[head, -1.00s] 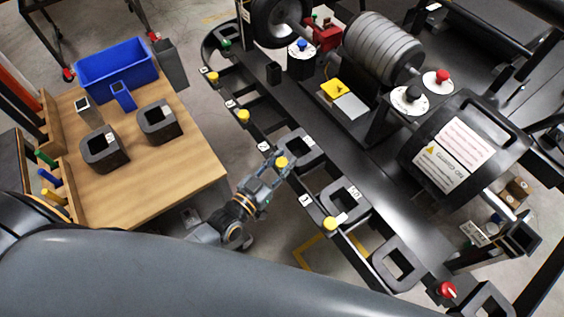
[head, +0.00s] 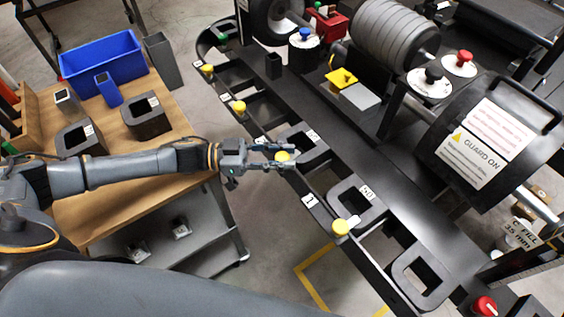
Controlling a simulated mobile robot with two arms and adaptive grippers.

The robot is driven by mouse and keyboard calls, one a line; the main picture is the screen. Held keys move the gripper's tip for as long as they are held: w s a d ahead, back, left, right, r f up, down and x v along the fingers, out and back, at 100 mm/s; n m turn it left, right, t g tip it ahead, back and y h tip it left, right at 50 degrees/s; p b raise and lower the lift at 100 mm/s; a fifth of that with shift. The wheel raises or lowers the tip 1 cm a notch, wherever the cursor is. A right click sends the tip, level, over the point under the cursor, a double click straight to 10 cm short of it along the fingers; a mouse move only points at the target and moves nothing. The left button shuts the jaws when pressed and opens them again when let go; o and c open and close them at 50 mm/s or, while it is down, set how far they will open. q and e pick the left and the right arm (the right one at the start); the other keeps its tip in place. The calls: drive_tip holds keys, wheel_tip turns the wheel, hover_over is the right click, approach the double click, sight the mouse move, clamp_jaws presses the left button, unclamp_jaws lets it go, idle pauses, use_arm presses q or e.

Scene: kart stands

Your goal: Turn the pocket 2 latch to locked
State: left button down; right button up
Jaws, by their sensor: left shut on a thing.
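A row of yellow latch knobs runs along the near edge of the black kart rail (head: 320,212). My left gripper (head: 282,156) reaches in level from the left, with its fingers on either side of one yellow latch knob (head: 283,157), shut on it. The fingers partly hide this knob, so I cannot tell which way it is turned. Small number plates sit beside the knobs, one (head: 310,201) below right of the gripper; their digits are too small to read surely. A black square pocket block (head: 301,146) sits just beyond the gripped knob. My right gripper is not in view.
Another yellow latch (head: 341,227) with a pale lever lies down the rail, near a second block (head: 357,198). A wooden table (head: 177,121) at left holds a blue bin (head: 103,66) and dark blocks. A guarded drum (head: 485,145) stands at right.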

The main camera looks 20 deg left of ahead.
sight(283, 156)
use_arm(q)
drive_tip(key=shift+m+g+h+b, duration=0.3)
drive_tip(key=shift+m+g+b, duration=0.25)
drive_tip(key=shift+m+g, duration=0.85)
drive_tip(key=shift+g, duration=0.5)
drive_tip(key=c, duration=1)
unclamp_jaws()
drive_tip(key=shift+d, duration=0.1)
drive_tip(key=shift+r, duration=0.1)
wheel_tip(283, 156, up, 10)
drive_tip(key=shift+f, duration=0.1)
